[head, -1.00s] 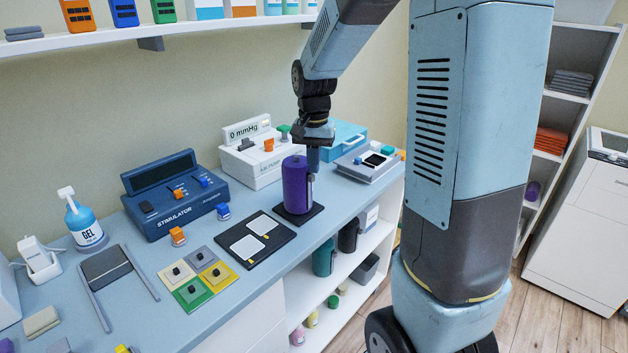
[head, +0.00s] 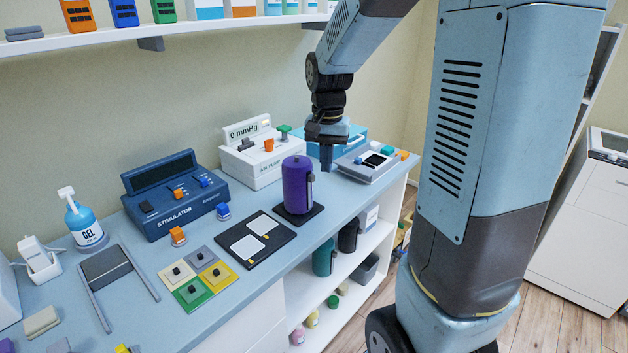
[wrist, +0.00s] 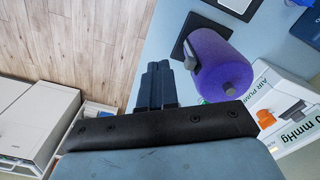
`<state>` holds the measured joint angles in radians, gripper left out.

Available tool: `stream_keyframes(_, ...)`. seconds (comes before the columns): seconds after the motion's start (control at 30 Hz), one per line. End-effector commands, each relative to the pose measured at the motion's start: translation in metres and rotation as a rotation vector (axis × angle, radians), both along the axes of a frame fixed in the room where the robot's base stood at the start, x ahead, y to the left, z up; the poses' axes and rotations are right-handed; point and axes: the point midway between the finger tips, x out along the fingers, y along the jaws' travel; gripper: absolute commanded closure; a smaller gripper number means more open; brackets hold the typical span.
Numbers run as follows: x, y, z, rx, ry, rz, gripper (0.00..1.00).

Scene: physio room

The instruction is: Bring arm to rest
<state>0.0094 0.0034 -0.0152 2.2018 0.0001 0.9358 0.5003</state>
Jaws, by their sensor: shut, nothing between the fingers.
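My gripper (head: 326,160) hangs pointing down from my arm, just right of the purple cylinder and apart from it in the head view. Its fingers are shut with nothing between them. In the wrist view the shut fingers (wrist: 157,86) show dark in the middle, over the counter edge and floor. The purple cylinder (head: 297,185) stands upright on a black square pad (head: 316,210) on the blue counter. It also shows in the wrist view (wrist: 215,62), right of the fingers.
Behind my gripper stand the air pump (head: 262,163) and a grey device (head: 372,163). The stimulator (head: 176,193), gel bottle (head: 84,217) and coloured square blocks (head: 190,293) are further left. A wall shelf (head: 110,38) runs above. Open floor (head: 535,300) lies right of the counter.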

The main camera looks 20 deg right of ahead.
Motion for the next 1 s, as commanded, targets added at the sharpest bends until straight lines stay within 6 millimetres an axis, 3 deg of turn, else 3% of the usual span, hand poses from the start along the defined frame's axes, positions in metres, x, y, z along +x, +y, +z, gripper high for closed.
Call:
stream_keyframes(0.47, -0.006, 0.001, 0.008, 0.0, -0.018, 0.017, 1.0)
stream_keyframes(1.0, -0.098, 0.006, 0.082, -0.034, -0.252, 0.263, 1.0)
